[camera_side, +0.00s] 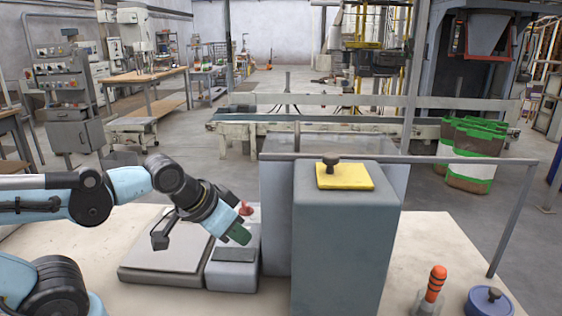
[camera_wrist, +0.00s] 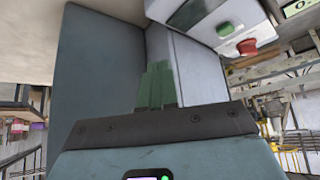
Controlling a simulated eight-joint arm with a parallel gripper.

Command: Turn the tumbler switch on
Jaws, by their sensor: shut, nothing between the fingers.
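In the side view my gripper (camera_side: 238,234), with green fingertips, points down and right beside a small light-grey box (camera_side: 232,276) and left of a tall grey cabinet (camera_side: 343,235). In the wrist view its green fingers (camera_wrist: 157,85) are together and hold nothing. A dark knob (camera_side: 331,164) stands on a yellow plate (camera_side: 345,177) on top of the cabinet, higher than my gripper and to its right. A red button (camera_side: 245,208) shows behind my gripper. The wrist view shows a red button (camera_wrist: 247,46) and a green button (camera_wrist: 225,28) on a pale box. I cannot tell which part is the tumbler switch.
A flat grey platform (camera_side: 165,262) lies left of the small box. A metal rail (camera_side: 520,205) runs behind and right of the cabinet. An orange-and-black handle (camera_side: 434,285) and a blue-grey round lid (camera_side: 488,298) are at the front right. Table between them and the cabinet is bare.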

